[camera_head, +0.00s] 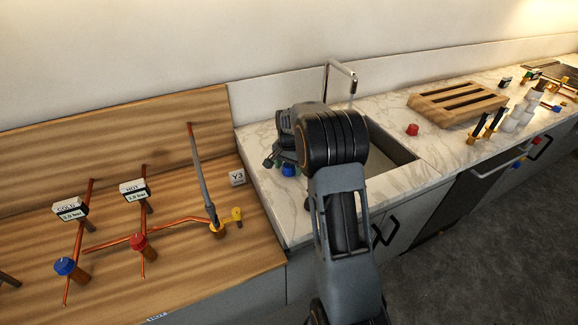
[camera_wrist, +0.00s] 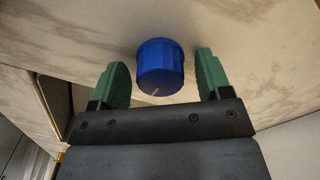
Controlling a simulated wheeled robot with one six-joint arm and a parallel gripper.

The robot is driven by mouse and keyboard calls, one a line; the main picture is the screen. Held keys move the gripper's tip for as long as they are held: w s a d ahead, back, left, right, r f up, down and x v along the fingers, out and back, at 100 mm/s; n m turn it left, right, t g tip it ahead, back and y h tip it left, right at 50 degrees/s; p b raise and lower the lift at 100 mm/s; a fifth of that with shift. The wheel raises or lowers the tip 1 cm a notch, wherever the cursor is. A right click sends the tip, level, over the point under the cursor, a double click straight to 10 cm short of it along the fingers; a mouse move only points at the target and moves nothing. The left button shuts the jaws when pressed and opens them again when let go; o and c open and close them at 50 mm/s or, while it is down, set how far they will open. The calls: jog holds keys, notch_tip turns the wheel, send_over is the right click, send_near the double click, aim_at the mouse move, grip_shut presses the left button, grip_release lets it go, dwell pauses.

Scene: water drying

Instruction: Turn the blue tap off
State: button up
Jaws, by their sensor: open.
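A blue tap knob (camera_head: 289,169) stands on the marble counter left of the sink. In the wrist view the blue knob (camera_wrist: 160,66) sits between the two green fingers, with a gap on each side and a pale mark on its near face. My gripper (camera_wrist: 161,78) is open around the knob and does not visibly touch it. In the head view my gripper (camera_head: 281,164) is low over the counter, partly hidden by my wrist. A silver faucet (camera_head: 340,68) rises behind the sink (camera_head: 396,147); I cannot tell whether water runs.
A red knob (camera_head: 412,129) is right of the sink, before a wooden rack (camera_head: 456,103). A wooden panel (camera_head: 130,240) at left carries copper pipes, another blue knob (camera_head: 65,267) and a red knob (camera_head: 137,242). A Y3 block (camera_head: 237,178) stands beside the counter edge.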

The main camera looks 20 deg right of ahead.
jog(key=c, duration=0.9)
jog(key=shift+n, duration=0.3)
jog(key=n, duration=0.8)
jog(key=shift+n+b, duration=0.3)
jog(key=shift+b, duration=0.1)
jog(key=n, duration=0.4)
jog(key=shift+n, duration=2.4)
